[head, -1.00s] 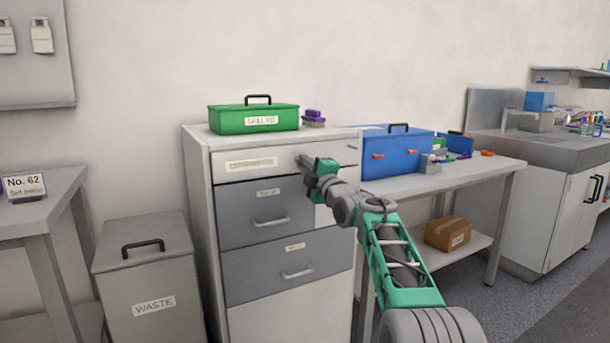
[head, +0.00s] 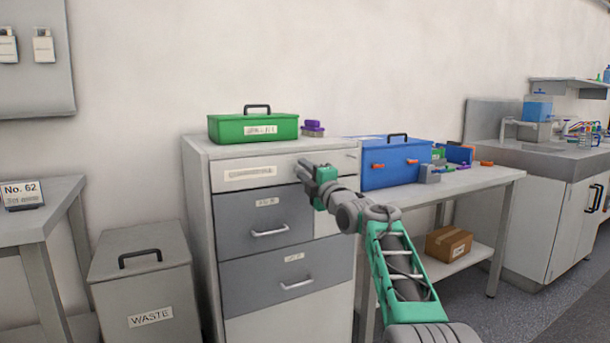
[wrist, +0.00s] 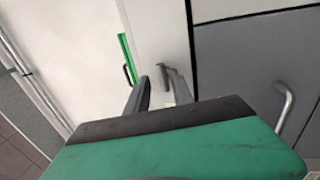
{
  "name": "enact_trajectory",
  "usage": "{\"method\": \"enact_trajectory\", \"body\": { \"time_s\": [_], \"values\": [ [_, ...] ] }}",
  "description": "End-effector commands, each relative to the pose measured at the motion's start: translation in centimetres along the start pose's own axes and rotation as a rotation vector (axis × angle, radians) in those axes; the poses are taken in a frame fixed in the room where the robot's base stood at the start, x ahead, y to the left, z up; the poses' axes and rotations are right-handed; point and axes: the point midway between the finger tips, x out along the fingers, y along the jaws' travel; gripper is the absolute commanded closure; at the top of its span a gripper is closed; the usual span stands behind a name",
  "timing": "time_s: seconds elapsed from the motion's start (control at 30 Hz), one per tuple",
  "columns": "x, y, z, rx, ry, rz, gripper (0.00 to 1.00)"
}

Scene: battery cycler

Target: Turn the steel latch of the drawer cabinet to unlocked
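The drawer cabinet (head: 270,318) stands against the wall, with a pale top drawer front and grey drawers below it. My gripper (head: 302,171) is at the cabinet's upper front, by the right end of the top drawer. In the wrist view my gripper (wrist: 159,78) has its two fingers apart, pointing at a pale panel of the cabinet. A small grey piece that looks like the steel latch (wrist: 164,74) shows between the fingertips, close to the right one. I cannot tell whether they touch, nor which way the latch is turned. In the head view my gripper hides the latch.
A green box (head: 253,128) and a purple brush (head: 313,128) are on the cabinet. A grey waste bin (head: 150,285) stands left of it. A bench with a blue box (head: 397,164) stands to the right. A grey drawer handle (wrist: 286,105) shows in the wrist view.

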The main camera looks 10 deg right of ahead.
Motion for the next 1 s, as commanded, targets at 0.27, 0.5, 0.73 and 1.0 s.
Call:
{"method": "enact_trajectory", "body": {
  "time_s": [0.27, 0.5, 0.73, 1.0],
  "values": [
    [0.0, -0.2, -0.1, 0.002, 0.002, -0.003, 0.67],
    [-1.5, -0.2, 0.0, 0.003, 0.001, -0.005, 0.67],
    [-5.7, 0.0, 0.0, 0.001, 0.0, -0.003, 0.67],
    [-7.8, -0.1, 0.0, 0.001, 0.001, -0.002, 0.67]
  ]
}}
